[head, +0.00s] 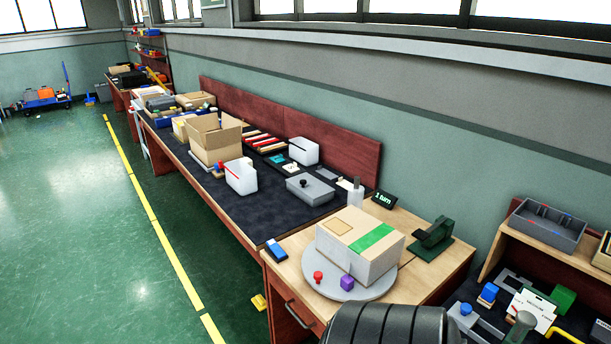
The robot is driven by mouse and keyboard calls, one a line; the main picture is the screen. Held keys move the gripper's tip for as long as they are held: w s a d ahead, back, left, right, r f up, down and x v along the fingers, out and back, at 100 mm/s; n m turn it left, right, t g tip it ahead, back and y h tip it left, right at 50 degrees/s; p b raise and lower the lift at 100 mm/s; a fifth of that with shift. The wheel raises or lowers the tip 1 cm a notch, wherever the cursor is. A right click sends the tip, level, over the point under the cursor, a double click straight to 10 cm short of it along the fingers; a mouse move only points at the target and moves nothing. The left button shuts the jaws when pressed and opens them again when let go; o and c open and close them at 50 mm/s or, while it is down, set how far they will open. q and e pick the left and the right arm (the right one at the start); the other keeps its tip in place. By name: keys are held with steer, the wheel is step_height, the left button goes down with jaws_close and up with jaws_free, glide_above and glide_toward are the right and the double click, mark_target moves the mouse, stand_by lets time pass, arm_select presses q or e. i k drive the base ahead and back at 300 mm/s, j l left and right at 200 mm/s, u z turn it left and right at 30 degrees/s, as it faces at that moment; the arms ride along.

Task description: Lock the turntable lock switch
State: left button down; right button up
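The round grey turntable (376,291) lies on the wooden table on the right. A closed cardboard box (352,262) with a green tape strip sits on it. A small red knob (318,277) and a purple cube (347,282) are at the turntable's front edge. A small blue and dark device (276,250) lies at the table's left corner, apart from the turntable. No label shows which part is the lock switch, and its state cannot be read. Neither of my grippers is in view.
A dark ribbed shape (392,328) covers the table's near edge. A green tape dispenser (432,234) and a small display (384,198) stand behind the box. A long bench with an open carton (215,140) runs away to the left. The green floor (90,240) is largely clear.

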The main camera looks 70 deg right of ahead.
mark_target(272, 244)
steer(key=z, duration=1.95)
